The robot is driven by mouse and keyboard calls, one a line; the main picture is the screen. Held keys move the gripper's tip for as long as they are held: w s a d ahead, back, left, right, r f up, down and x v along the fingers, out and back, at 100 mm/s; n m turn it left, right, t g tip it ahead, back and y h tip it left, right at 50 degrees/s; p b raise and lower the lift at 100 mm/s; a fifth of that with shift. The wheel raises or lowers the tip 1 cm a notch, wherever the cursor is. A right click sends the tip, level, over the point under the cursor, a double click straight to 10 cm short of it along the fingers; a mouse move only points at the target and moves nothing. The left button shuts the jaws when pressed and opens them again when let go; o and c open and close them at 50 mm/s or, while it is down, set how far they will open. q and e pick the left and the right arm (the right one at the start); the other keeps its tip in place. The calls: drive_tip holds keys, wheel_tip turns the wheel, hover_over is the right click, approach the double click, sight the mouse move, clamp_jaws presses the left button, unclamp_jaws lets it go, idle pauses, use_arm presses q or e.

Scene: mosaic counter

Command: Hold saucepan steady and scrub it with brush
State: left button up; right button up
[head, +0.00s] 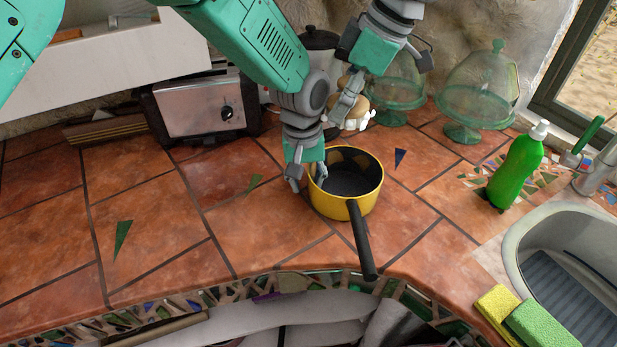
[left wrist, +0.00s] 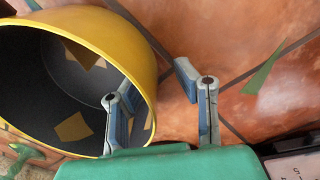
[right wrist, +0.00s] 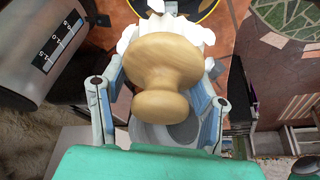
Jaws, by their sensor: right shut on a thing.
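The yellow saucepan (head: 335,204) stands upright on the tiled counter, its black handle (head: 362,240) pointing toward me. Tan patches show on its dark inside in the left wrist view (left wrist: 151,75). My left gripper (head: 307,181) is open over the pan's left wall, one finger inside and one outside. A gap shows between the outer finger and the wall. My right gripper (head: 350,104) is shut on the brush (right wrist: 165,62), which has a round wooden knob and white bristles. The brush (head: 358,117) is held behind the pan, above the counter, apart from it.
A green soap bottle (head: 516,166) stands right of the pan, near the sink (head: 515,240) and two sponges (head: 520,315). The counter left of the pan is clear.

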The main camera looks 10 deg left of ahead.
use_arm(q)
drive_tip(key=c, duration=0.6)
drive_tip(key=shift+d, duration=0.45)
clamp_jaws()
use_arm(e)
drive_tip(key=shift+d+f, duration=0.1)
drive_tip(key=shift+d, duration=0.35)
wheel_tip(320, 180, down, 5)
use_arm(q)
drive_tip(key=shift+a, duration=0.25)
drive_tip(key=shift+d, duration=0.2)
use_arm(e)
hover_over(329, 191)
drive_tip(key=d, duration=0.2)
wheel_tip(329, 191, down, 10)
drive_tip(key=shift+s+f, duration=0.1)
drive_tip(key=shift+f, duration=0.1)
use_arm(q)
drive_tip(key=shift+a+r, duration=0.1)
use_arm(e)
drive_tip(key=shift+a+f, duration=0.1)
drive_tip(key=shift+f, duration=1)
